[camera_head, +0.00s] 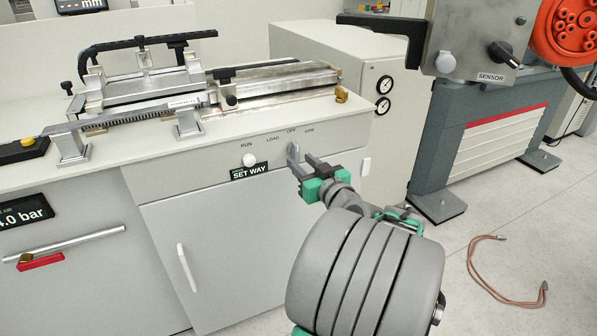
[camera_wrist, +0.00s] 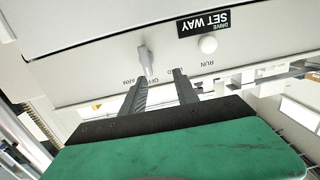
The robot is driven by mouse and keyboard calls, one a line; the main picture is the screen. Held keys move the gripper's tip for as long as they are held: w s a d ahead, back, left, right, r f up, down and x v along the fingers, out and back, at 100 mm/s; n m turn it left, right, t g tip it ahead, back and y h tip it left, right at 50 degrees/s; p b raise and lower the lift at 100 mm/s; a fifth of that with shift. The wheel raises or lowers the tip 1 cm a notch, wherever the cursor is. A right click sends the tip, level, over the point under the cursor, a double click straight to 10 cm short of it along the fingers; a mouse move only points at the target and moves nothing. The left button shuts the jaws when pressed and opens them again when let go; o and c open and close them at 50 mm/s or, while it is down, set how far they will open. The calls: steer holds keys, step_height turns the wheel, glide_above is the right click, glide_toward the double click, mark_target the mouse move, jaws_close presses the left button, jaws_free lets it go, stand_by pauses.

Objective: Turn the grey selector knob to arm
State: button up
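The grey selector knob (camera_head: 293,153) is on the front panel of the light bench, below the printed labels RUN, LOAD, OFF and ARM. Its handle stands near upright, close under OFF, with ARM to its right. It also shows in the wrist view (camera_wrist: 146,60), where the labels are upside down. My gripper (camera_head: 303,164) is in front of the knob, its two fingers apart and empty. In the wrist view my gripper (camera_wrist: 158,80) has its fingertips just short of the knob, which lies nearer the left finger. I see no contact.
A white round button (camera_head: 249,160) and a black SET WAY plate (camera_head: 249,172) are left of the knob. A metal rig (camera_head: 150,90) stands on the bench top. A cabinet handle (camera_head: 187,268) sticks out below. A reddish cable (camera_head: 490,285) lies on the floor at right.

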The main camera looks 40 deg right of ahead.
mark_target(298, 146)
steer(key=shift+t+h, duration=0.3)
steer(key=shift+h, duration=0.1)
steer(key=w+d, duration=0.1)
steer(key=w, duration=0.1)
steer(key=w+d, duration=0.1)
steer(key=w, duration=0.1)
steer(key=w+d, duration=0.2)
steer(key=shift+w+r+p, duration=0.1)
steer(key=shift+r+p, duration=0.2)
steer(key=shift+r, duration=0.05)
jaws_close()
